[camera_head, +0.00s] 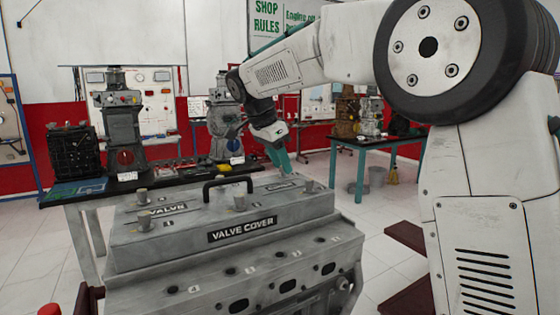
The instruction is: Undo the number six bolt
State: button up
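The grey valve cover (290,212) lies on an engine block (200,285) in the foreground, with a black "VALVE COVER" label on its front. I cannot read which bolt is number six. My gripper (281,164) has teal fingers and points down over the back right of the cover. The fingers hide what lies under them, and their gap cannot be made out.
A black handle (228,182) arches above the cover's middle. Behind stands a dark bench (60,199) with engine trainers and tools. A teal-legged table (361,172) is at the back right, with a grey bin (377,176) near it.

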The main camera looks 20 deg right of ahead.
grip_shut()
